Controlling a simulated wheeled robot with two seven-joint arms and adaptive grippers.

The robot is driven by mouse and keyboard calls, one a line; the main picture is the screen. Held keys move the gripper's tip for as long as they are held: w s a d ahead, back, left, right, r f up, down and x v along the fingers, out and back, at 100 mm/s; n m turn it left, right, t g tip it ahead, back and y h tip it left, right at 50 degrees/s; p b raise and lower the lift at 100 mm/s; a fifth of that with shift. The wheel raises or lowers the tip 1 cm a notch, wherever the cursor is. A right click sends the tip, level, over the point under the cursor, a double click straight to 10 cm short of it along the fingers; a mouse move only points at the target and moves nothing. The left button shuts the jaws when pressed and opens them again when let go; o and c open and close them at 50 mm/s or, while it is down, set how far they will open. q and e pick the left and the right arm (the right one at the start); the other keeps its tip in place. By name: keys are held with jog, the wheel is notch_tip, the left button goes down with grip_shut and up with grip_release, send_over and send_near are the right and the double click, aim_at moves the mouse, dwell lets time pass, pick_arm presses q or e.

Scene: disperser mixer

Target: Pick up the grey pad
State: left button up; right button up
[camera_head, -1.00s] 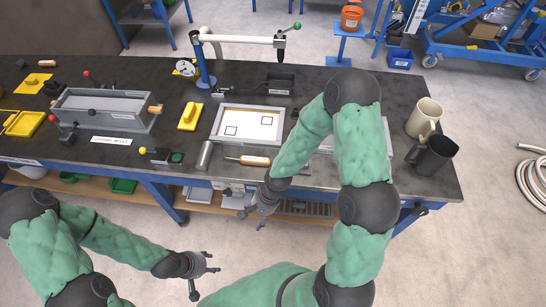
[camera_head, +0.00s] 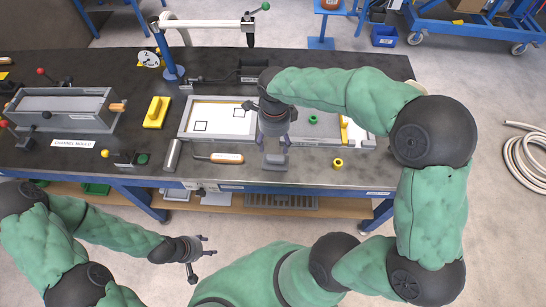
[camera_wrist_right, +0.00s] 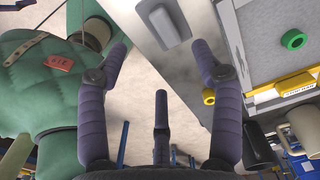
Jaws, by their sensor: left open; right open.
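The grey pad (camera_wrist_right: 165,24) lies on the bench near its front edge, ahead of and between the open fingertips in the right wrist view. In the head view the pad (camera_head: 276,161) is partly covered by my right gripper (camera_head: 274,141), which hangs above it. My right gripper also shows in its wrist view (camera_wrist_right: 160,49), open, with nothing between its fingers. My left gripper (camera_head: 200,251) is open and empty in front of the bench, away from the pad.
A yellow ring (camera_head: 337,163) lies right of the pad. A tray (camera_head: 360,145) with a green ring (camera_head: 313,118) sits behind. A wooden-handled tool (camera_head: 218,157) and metal cylinder (camera_head: 172,154) lie to the left. A yellow float (camera_head: 155,112) stands further left.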

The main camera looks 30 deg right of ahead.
aim_at(276, 159)
notch_tip(276, 159, down, 6)
jog(key=shift+d+r+b, duration=0.1)
jog(key=shift+r+b, duration=0.05)
jog(key=shift+b, duration=0.8)
notch_tip(276, 159, down, 5)
jog(key=shift+s+d+b, duration=0.1)
jog(key=shift+d+b, duration=0.05)
jog(key=shift+b, duration=0.95)
jog(key=shift+r, duration=0.1)
jog(key=shift+c, duration=0.3)
jog(key=c, duration=1.2)
